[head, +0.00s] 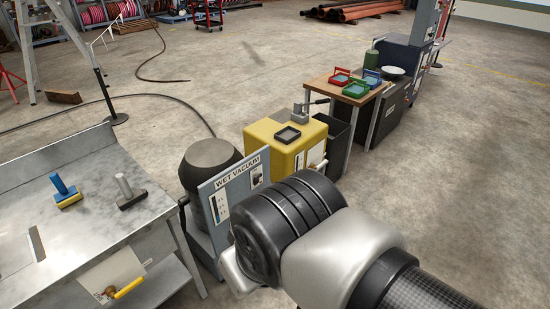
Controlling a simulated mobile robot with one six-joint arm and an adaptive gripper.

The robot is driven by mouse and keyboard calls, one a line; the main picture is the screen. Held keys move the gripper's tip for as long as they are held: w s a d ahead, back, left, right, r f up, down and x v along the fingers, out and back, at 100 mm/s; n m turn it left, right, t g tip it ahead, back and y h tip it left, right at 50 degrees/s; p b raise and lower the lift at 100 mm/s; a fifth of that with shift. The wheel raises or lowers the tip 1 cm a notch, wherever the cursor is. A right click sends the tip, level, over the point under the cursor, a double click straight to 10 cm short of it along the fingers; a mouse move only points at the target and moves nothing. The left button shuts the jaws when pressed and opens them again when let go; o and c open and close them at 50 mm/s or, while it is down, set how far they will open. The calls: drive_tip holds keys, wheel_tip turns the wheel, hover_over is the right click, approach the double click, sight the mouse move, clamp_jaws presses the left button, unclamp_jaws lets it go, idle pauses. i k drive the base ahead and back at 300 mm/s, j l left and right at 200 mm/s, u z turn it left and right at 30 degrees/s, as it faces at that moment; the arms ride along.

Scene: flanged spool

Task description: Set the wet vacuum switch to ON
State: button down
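The wet vacuum's blue-grey panel (236,186) stands left of centre in the head view, with a "WET VACUUM" label (238,171) along its top. A dark drum (207,165) stands behind it. A pale plate with dark marks (220,207) is on the panel's left part. A small light plate with a dark part (257,177) is at its upper right. I cannot tell which one carries the switch, nor its setting. My arm covers the panel's lower right. My gripper is not visible; only arm links and joints show.
A metal workbench (100,230) with two brush-like tools (64,190) is at left. A yellow cabinet (270,150) stands right behind the panel. Beyond it is a wooden-topped table (345,88) with red, green and blue trays. A hose lies on the floor at left. Floor at right is clear.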

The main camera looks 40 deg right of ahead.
sight(256, 180)
drive_tip(key=i+l+z, duration=0.1)
drive_tip(key=i+l, duration=0.15)
drive_tip(key=i+l+z, duration=0.15)
drive_tip(key=i, duration=0.35)
drive_tip(key=i+l+z, duration=0.1)
drive_tip(key=i+l, duration=0.2)
drive_tip(key=i, duration=0.1)
